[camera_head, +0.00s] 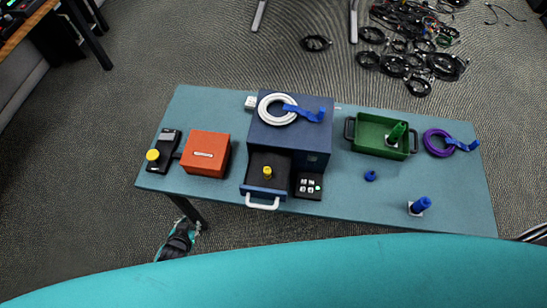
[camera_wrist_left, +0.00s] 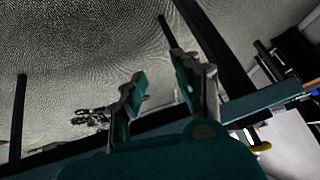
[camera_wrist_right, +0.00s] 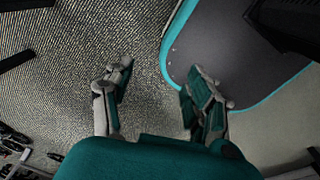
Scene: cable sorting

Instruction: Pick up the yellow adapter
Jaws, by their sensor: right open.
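A small yellow piece (camera_head: 267,171) stands upright in the pulled-out drawer (camera_head: 265,190) of the dark blue box (camera_head: 290,130) in the head view. Another yellow round piece (camera_head: 152,155) sits on a black device at the table's left end. I cannot tell for sure which is the adapter. My left gripper (camera_head: 180,240) is below the table's front left edge, apart from both; its fingers are open and empty in the left wrist view (camera_wrist_left: 161,87). My right gripper (camera_wrist_right: 158,85) is open and empty over the floor, outside the head view.
On the teal table (camera_head: 335,205) stand an orange box (camera_head: 206,154), a button pad (camera_head: 309,186) and a green bin (camera_head: 372,129). A white cable coil (camera_head: 268,112) lies on the blue box, a purple coil (camera_head: 430,146) at right.

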